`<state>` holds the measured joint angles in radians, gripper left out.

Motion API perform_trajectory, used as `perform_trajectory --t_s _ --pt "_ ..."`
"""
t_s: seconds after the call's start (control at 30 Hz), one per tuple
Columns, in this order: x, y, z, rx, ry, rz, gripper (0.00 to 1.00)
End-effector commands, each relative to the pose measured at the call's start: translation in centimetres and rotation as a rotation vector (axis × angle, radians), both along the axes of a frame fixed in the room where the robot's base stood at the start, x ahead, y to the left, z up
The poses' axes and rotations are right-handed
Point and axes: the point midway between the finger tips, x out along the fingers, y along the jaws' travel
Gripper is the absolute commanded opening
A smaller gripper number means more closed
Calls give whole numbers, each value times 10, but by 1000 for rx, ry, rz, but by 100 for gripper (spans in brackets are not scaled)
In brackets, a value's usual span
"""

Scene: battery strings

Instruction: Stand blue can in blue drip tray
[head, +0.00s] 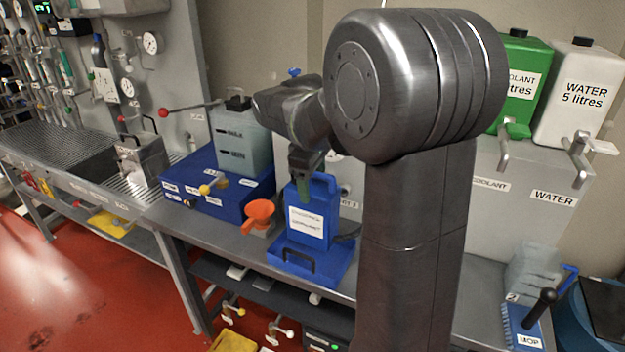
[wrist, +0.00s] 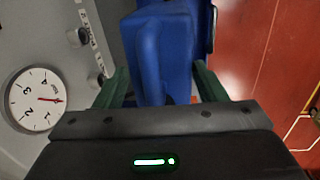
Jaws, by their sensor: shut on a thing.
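The blue can (head: 308,222), with a white label on its front, is upright over the blue drip tray (head: 335,268) on the grey bench. Its base appears to be within the tray's outline, but I cannot tell whether it touches the tray floor. My gripper (head: 303,186) comes down from above and is shut on the can's upper part. In the wrist view the can (wrist: 165,45) fills the space between the green fingers of my gripper (wrist: 160,88). My arm hides part of the bench to the right of the can.
A blue box (head: 240,198) and a translucent container (head: 242,145) are farther left. Green (head: 520,85) and white (head: 575,100) jugs stand at the back right. A round gauge (wrist: 37,100) shows in the wrist view.

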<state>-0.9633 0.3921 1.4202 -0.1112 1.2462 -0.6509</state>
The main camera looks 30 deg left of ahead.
Motion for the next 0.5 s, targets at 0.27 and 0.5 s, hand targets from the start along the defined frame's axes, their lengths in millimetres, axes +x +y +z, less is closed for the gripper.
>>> perform_trajectory --t_s 0.27,0.5 --pt "1 0 -23 2 -4 0 23" --pt "1 0 -42 2 -4 0 23"
